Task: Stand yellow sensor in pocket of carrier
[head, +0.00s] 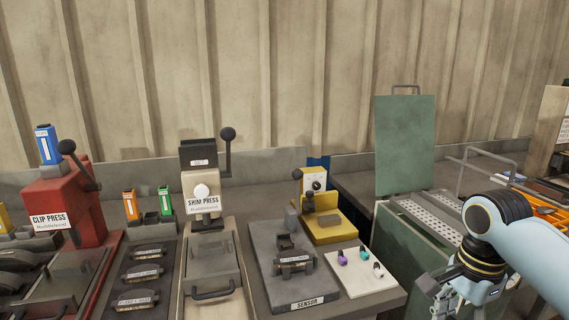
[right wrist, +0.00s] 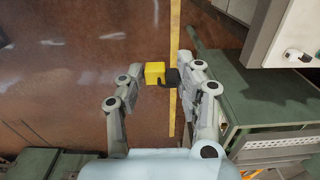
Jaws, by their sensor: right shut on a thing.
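My right gripper (right wrist: 157,80) is shut on the yellow sensor (right wrist: 154,72), a small yellow block with a dark part on its right side, in the right wrist view. The sensor is held over the brown floor. In the head view my right gripper (head: 436,292) is at the lower right, right of the SENSOR station; the sensor cannot be made out there. A dark piece with a white label (head: 294,263), possibly the carrier, sits on the dark grey SENSOR plate (head: 270,285). Its pocket cannot be told clearly. My left gripper is not in view.
A yellow stand (head: 328,234) and a white board (head: 357,281) with several small coloured parts lie between the SENSOR plate and my right arm. A green cabinet (head: 405,250) with a raised lid stands behind the arm. The shim press (head: 203,197) is further left.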

